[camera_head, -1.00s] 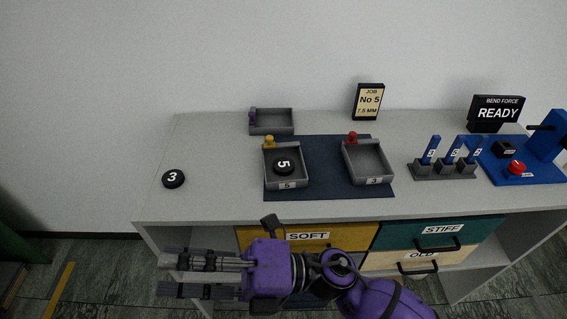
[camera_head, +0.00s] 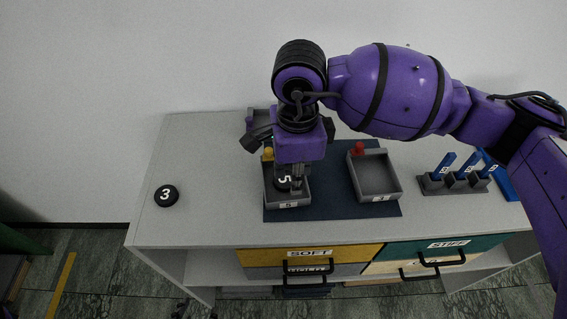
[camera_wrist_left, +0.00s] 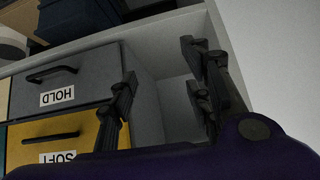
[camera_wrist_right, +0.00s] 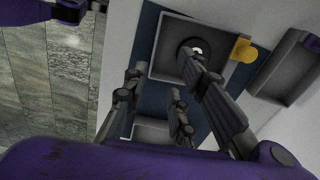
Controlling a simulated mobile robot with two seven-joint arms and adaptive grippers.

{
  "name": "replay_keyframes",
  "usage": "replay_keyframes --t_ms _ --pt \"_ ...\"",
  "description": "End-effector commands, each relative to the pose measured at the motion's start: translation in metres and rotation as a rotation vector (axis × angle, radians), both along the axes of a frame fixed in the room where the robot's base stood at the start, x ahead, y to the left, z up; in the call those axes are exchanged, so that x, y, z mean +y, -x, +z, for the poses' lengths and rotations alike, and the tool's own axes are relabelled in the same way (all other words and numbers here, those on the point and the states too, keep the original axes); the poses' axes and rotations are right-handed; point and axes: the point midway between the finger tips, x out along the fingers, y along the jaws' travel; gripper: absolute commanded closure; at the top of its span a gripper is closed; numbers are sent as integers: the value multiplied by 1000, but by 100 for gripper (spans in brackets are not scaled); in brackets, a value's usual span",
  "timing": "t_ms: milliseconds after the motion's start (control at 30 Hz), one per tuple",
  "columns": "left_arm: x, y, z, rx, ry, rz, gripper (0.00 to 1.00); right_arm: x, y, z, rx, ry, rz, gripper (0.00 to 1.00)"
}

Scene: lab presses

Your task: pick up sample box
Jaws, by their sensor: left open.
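No box marked as a sample box shows. A grey tray labelled 5, with a yellow knob (camera_head: 267,154), stands on the dark blue mat (camera_head: 330,209). A black disc marked 5 (camera_head: 284,183) lies in it. My right gripper (camera_head: 290,182) points down over this tray and partly hides it. In the right wrist view its fingers (camera_wrist_right: 160,65) are apart, with the disc (camera_wrist_right: 186,54) and tray beyond; contact cannot be told. The grey tray labelled 3 (camera_head: 374,175) is empty. My left gripper (camera_wrist_left: 160,58) is open and empty, facing the cabinet.
A loose disc marked 3 (camera_head: 166,195) lies at the left of the tabletop. A grey rack (camera_head: 452,184) with blue pieces stands right of the mat. My right arm covers the back right. Below are the SOFT drawer (camera_head: 258,256) and other drawers with black handles.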

Motion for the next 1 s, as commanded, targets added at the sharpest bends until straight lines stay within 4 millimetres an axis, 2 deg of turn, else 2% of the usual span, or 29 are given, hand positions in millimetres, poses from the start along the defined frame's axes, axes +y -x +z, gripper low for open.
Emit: replay_keyframes --t_ms 100,233,500,800,833,1000 --pt "3 23 -11 46 -3 9 54 1 1 -15 5 0 -1 75" --pt "6 37 -19 77 -6 12 54 2 3 -29 5 0 0 75" --pt "2 21 -6 44 -1 6 54 6 5 -67 4 -2 -1 75" --pt "1 19 -6 42 2 4 54 6 5 -74 4 -4 1 75" --pt "1 20 -6 43 1 4 54 6 5 -74 4 -4 1 76" --pt "1 23 -7 48 1 5 54 6 5 -74 4 -4 0 99"
